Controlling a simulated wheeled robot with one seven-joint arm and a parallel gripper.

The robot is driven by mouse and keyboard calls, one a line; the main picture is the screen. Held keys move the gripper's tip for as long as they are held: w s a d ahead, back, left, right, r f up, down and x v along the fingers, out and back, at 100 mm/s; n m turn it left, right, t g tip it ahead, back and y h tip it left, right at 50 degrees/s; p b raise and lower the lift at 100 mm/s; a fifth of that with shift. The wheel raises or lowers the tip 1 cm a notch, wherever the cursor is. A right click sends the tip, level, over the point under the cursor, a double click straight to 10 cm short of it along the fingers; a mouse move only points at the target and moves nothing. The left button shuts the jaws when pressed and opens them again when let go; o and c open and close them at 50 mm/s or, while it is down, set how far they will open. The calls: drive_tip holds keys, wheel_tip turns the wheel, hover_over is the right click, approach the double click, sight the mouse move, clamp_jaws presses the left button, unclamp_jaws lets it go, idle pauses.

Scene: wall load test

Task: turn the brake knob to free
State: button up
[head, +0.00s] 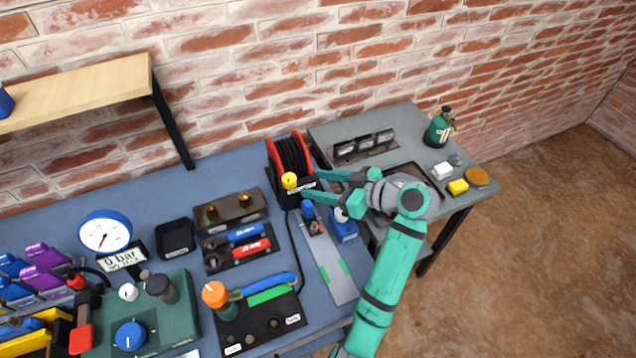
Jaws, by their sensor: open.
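A cable reel (292,158) with red rims and dark windings stands at the back right of the blue bench. A small yellow knob (289,181) sits on the front of its black base; it looks like the brake knob. Any marking on it is too small to read. My gripper (311,183) is open, its two teal fingers pointing left toward the knob. The fingertips are just right of the knob. I cannot tell whether they touch it. The fingers hide part of the reel's base.
A blue-topped tool (308,211), a blue block (343,226) and a grey strip (328,262) lie below my gripper. A grey side table (412,127) holds a green bottle (438,129) and small blocks. A wooden shelf (80,92) overhangs the left.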

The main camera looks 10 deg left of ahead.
drive_tip(key=w+a+r+g+h, duration=0.15)
drive_tip(key=a+r+h, duration=0.25)
drive_tip(key=a+r, duration=0.8)
drive_tip(key=m+h, duration=0.3)
drive_tip(key=h, duration=0.2)
approach(289, 178)
drive_tip(key=x, duration=0.8)
drive_tip(key=shift+w+f, duration=0.1)
drive_tip(key=shift+w, duration=0.05)
